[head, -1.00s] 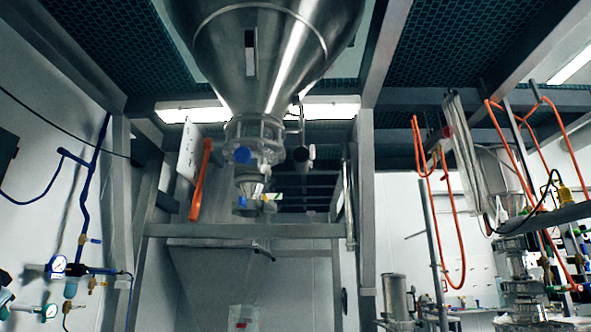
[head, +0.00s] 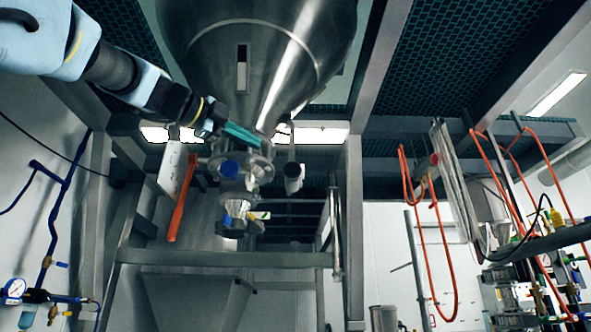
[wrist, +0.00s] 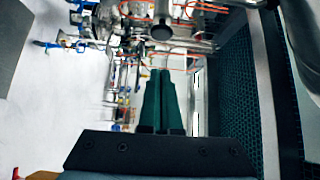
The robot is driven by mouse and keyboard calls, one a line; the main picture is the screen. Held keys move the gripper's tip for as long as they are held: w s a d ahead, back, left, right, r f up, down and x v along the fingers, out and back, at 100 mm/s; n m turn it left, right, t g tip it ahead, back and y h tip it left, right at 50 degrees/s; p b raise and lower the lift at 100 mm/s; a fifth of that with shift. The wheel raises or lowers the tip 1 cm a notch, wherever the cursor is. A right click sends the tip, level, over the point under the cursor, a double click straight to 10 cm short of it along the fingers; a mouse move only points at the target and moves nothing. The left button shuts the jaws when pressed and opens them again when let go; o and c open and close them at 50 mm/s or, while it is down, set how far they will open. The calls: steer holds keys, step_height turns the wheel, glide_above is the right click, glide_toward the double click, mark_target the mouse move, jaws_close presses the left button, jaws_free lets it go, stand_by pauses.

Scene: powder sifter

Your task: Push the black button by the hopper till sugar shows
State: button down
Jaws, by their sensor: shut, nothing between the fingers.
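The steel hopper (head: 255,60) hangs at the top centre of the head view, with a flanged outlet and valve (head: 240,172) below it. A short cylinder with a dark round end (head: 293,172) sits right of the outlet; I cannot tell whether this is the black button. A dark round end also shows ahead of the fingers in the wrist view (wrist: 162,31). My gripper (head: 262,143) reaches in from the upper left, in front of the hopper's lower cone. Its teal fingers are together and empty, also in the wrist view (wrist: 160,72). No sugar is visible.
A white plate (head: 172,166) and an orange handle (head: 177,205) stand left of the outlet. Grey frame posts and a crossbeam (head: 225,258) surround it. A grey chute (head: 195,300) lies below. Orange hoses (head: 445,240) hang at right.

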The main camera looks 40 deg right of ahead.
steer(key=shift+s+d+r+m, duration=0.15)
steer(key=shift+s+m, duration=0.15)
steer(key=shift+s, duration=0.25)
steer(key=p, duration=0.4)
glide_toward(298, 169)
steer(key=s+d, duration=0.2)
steer(key=d, duration=0.2)
steer(key=shift+w+d+p, duration=0.35)
steer(key=shift+w+d, duration=0.1)
steer(key=shift+w, duration=0.2)
steer(key=shift+w+d+p, duration=0.3)
steer(key=shift+w+d, duration=0.1)
steer(key=shift+w, duration=0.3)
steer(key=shift+r, duration=0.1)
